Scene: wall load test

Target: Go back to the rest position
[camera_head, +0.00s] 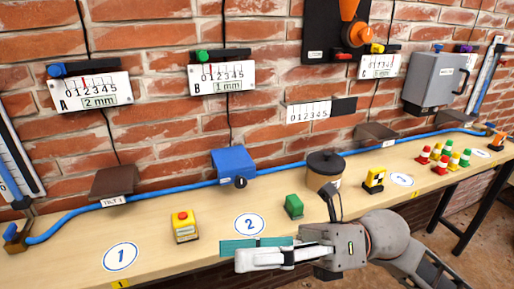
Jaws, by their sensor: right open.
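My right gripper (238,254) hangs over the front part of the long wooden table, its fingers pointing left. It is open; one teal finger pad shows beside a white finger, and no object shows between them. It is just below the round marker 2 (250,224) in the picture. My right arm comes in from the lower right corner. My left gripper is not in view.
A blue hose (105,205) runs along the brick wall (150,130).

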